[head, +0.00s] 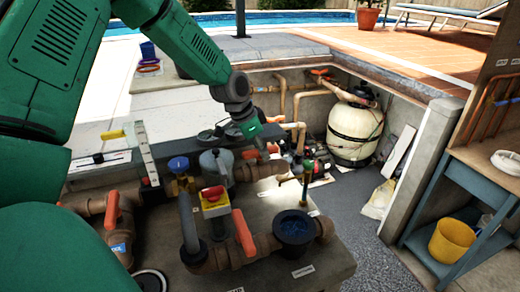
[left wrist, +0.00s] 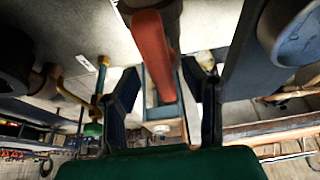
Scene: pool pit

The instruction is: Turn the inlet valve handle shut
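Several orange valve handles show on brown pipes in the head view; I cannot read which is the inlet's. One orange handle (head: 250,154) is just below my left gripper (head: 262,148), whose fingers are small and partly hidden there. In the left wrist view, an orange-red handle (left wrist: 152,50) stands between the two dark fingers of my left gripper (left wrist: 164,88). The fingers are spread, with gaps on both sides of the handle. Another orange handle (head: 243,232) stands at the front, and one (head: 112,208) is at the left. My right gripper is not in view.
A red-and-yellow switch box (head: 214,201), a grey upright pipe (head: 188,222) and a dark open cup (head: 293,228) crowd the front slab. A cream filter tank (head: 354,132) stands behind. A blue bench with a yellow bucket (head: 451,241) is at the right.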

